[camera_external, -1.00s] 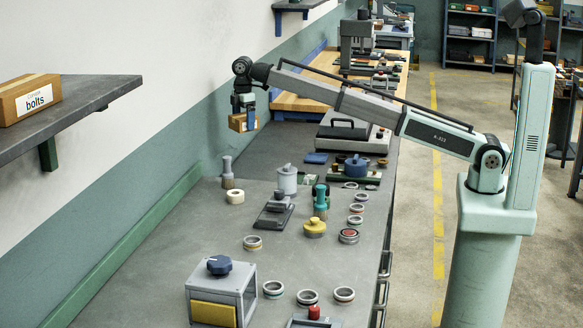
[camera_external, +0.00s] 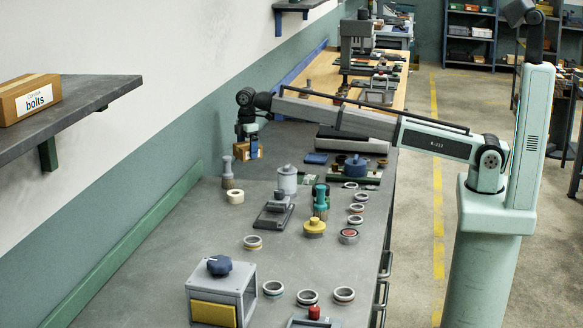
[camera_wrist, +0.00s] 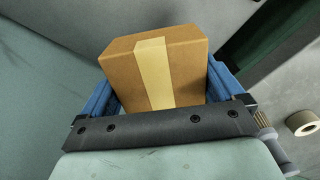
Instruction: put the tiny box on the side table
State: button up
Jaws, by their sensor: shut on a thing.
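The tiny box is a brown cardboard box (camera_external: 254,153) with a pale tape strip. It also shows large in the wrist view (camera_wrist: 185,62), between the two blue fingers. My gripper (camera_external: 247,154) is shut on it and holds it in the air near the wall, over the far left part of the grey workbench (camera_external: 150,265). A wooden-topped table (camera_external: 318,85) adjoins the far end of this bench. I cannot tell for sure whether it is the side table.
A white canister (camera_external: 287,181), several rings and a grey machine with a blue knob (camera_external: 219,265) occupy the bench. A wall shelf (camera_external: 95,93) with a bolts box (camera_external: 30,100) is at left.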

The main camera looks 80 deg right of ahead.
jog(key=shift+f, duration=5)
jog(key=shift+f, duration=0.1)
jog(key=o, duration=0.8)
notch_tip(320, 180, up, 12)
jog(key=shift+r, duration=0.15)
